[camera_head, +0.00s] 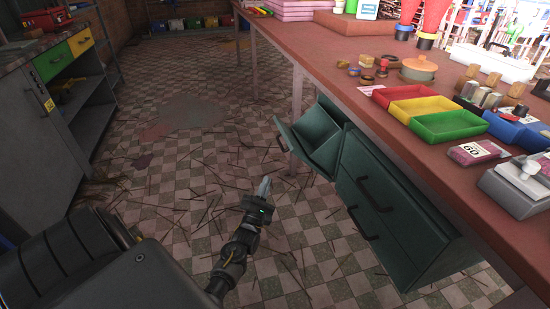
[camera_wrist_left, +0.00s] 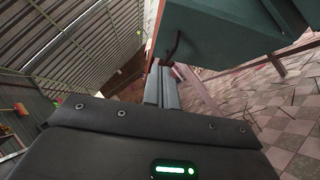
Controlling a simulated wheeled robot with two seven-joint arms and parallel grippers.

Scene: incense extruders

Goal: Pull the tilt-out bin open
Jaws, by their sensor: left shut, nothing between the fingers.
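The dark green tilt-out bin (camera_head: 321,140) hangs under the table's left side in the head view. It leans outward at the top, and its inside shows. Its dark handle (camera_head: 281,142) is on the outer face. My left gripper (camera_head: 265,182) is below and left of the bin, its fingers shut and empty. In the left wrist view the bin (camera_wrist_left: 225,35) fills the upper right, with its handle (camera_wrist_left: 173,50) close to my fingertips (camera_wrist_left: 161,70) in the picture. Contact cannot be told there; in the head view they look apart. My right gripper is not in view.
Green drawers (camera_head: 372,195) with dark handles sit right of the bin. The red-brown table (camera_head: 340,75) above holds red, yellow and green trays (camera_head: 448,124). A table leg (camera_head: 296,110) stands behind the bin. Thin sticks litter the checkered floor (camera_head: 190,160); a grey cabinet (camera_head: 45,140) is at left.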

